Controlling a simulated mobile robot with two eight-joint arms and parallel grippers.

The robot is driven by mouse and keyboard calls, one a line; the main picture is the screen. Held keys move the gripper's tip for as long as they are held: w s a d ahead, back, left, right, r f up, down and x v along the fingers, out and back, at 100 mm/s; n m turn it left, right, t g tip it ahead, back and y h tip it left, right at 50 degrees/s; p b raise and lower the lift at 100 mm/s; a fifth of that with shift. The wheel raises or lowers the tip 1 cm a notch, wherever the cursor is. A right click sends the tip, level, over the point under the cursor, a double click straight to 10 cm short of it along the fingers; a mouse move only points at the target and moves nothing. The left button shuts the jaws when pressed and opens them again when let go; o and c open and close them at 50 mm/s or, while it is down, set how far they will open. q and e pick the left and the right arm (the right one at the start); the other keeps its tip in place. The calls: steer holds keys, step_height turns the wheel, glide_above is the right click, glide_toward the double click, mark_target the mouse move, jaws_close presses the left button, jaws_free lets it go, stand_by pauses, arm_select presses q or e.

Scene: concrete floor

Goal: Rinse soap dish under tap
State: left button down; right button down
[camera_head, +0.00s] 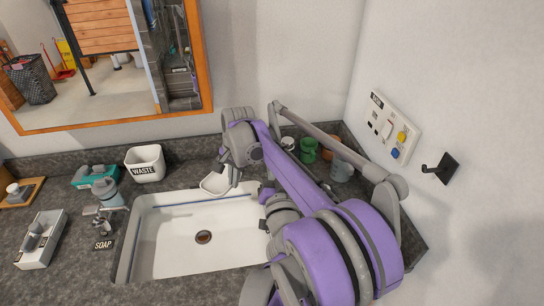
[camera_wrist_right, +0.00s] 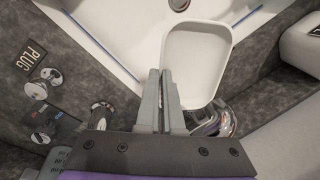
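The soap dish, a shallow white tray with rounded corners, shows in the head view (camera_head: 214,184) over the back edge of the sink (camera_head: 165,262). In the right wrist view the soap dish (camera_wrist_right: 198,58) is seen from above, lying over the basin's edge. My right gripper (camera_head: 234,176) has its two fingers nearly together at the dish's rim in the wrist view (camera_wrist_right: 161,78), holding it. A chrome tap (camera_wrist_right: 216,122) shows partly beneath the dish and beside the fingers; its spout is hidden. My left gripper is not in view.
A white WASTE bin (camera_head: 145,163) stands behind the sink. A soap dispenser (camera_head: 107,192) and a white box (camera_head: 41,240) are to the left. Green (camera_head: 308,150) and grey (camera_head: 342,170) cups stand at the right. Chrome knobs (camera_wrist_right: 47,77) are near a PLUG label (camera_wrist_right: 30,55).

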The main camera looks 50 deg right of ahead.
steer(key=s+a, duration=0.5)
steer(key=s, duration=0.1)
stand_by(0.6)
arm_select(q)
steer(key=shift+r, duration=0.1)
arm_select(e)
steer(key=shift+r, duration=0.1)
stand_by(0.9)
